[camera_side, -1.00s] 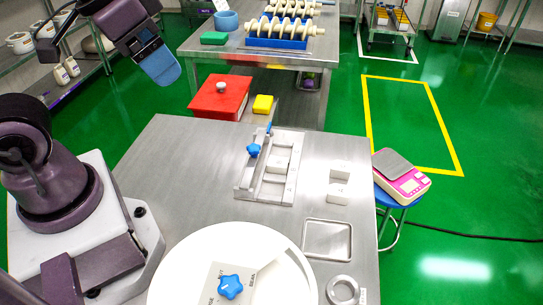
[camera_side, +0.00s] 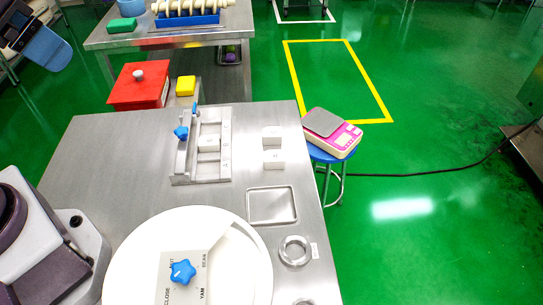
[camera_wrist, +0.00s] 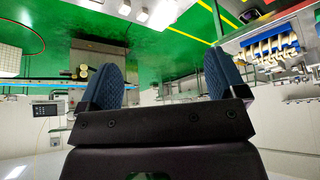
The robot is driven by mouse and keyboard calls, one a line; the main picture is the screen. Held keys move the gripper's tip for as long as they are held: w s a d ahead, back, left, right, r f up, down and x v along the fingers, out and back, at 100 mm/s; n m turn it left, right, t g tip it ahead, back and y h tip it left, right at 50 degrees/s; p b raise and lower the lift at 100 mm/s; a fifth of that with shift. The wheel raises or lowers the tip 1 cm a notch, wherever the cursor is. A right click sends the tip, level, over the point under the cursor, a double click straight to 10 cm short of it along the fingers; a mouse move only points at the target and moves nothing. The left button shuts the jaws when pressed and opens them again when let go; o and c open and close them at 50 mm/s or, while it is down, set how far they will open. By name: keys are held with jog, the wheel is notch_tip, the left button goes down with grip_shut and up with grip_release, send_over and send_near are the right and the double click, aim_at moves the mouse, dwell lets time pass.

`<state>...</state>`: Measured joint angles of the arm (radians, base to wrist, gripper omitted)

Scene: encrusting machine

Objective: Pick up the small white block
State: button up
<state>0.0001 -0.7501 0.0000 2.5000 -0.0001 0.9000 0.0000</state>
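Two small white blocks stand on the steel table, a far one (camera_side: 272,134) and a near one (camera_side: 273,158), right of the metal slotted frame. A third white block (camera_side: 209,143) sits inside that frame (camera_side: 183,165). Which of them the task means I cannot tell. My gripper (camera_side: 47,46) is high at the upper left of the side view, far from the blocks. In the wrist view my gripper (camera_wrist: 160,82) has its two blue fingers wide apart with nothing between them.
A white round disc (camera_side: 137,235) with a blue star knob (camera_side: 182,271) fills the table's near part. A square metal tray (camera_side: 272,219) and a ring (camera_side: 295,251) lie to its right. A pink scale (camera_side: 332,133) on a stool and a red box (camera_side: 139,88) flank the table.

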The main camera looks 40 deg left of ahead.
dwell(0.4)
jog(key=shift+c, duration=0.9)
